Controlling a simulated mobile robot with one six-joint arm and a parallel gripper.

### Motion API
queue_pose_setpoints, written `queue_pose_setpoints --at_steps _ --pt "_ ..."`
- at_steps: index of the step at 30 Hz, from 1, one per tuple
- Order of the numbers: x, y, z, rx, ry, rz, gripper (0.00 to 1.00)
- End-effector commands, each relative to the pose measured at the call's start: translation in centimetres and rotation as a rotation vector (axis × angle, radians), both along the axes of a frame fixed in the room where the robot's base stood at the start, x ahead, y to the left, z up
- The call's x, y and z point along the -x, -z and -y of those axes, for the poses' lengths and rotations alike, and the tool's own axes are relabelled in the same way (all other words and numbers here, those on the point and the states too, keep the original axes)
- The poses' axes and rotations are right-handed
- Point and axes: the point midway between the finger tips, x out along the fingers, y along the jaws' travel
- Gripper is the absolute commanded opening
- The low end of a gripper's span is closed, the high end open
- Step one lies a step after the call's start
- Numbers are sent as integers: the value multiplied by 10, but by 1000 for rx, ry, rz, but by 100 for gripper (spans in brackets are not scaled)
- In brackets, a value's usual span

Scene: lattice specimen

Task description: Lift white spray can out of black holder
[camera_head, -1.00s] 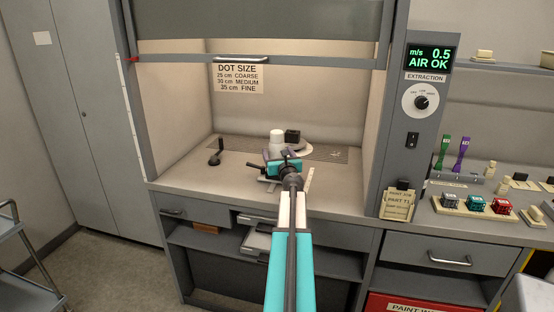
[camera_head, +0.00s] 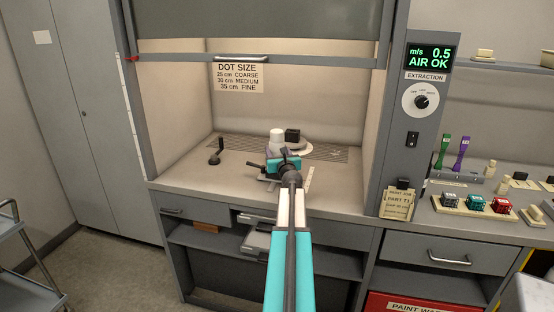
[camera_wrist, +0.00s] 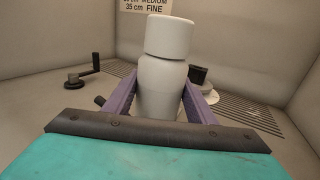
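The white spray can (camera_wrist: 162,85) stands upright with its wide white cap on top, in the middle of the wrist view. It also shows in the head view (camera_head: 277,137) on the fume hood's worktop. My gripper (camera_wrist: 161,92) has one purple finger on each side of the can's body, below the cap. The fingers look very close to the can, but I cannot tell whether they press on it. The can's foot is hidden behind my gripper's teal body. I cannot make out the black holder around the can; its place is mostly hidden.
A black block (camera_head: 292,135) on a pale disc stands just behind the can, to the right. A black crank (camera_head: 216,151) stands on the worktop to the left. A vent grille (camera_head: 335,153) runs along the back. The raised hood sash (camera_head: 180,57) is above.

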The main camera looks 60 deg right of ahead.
Motion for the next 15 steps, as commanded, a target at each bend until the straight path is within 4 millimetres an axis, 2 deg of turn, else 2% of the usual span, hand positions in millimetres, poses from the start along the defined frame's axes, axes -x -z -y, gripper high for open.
queue_pose_setpoints --at_steps 1,4,15 --pt "0 0 0 0 0 0 32" --pt "0 0 0 0 0 0 17" --pt "0 -4 0 1 0 0 17"
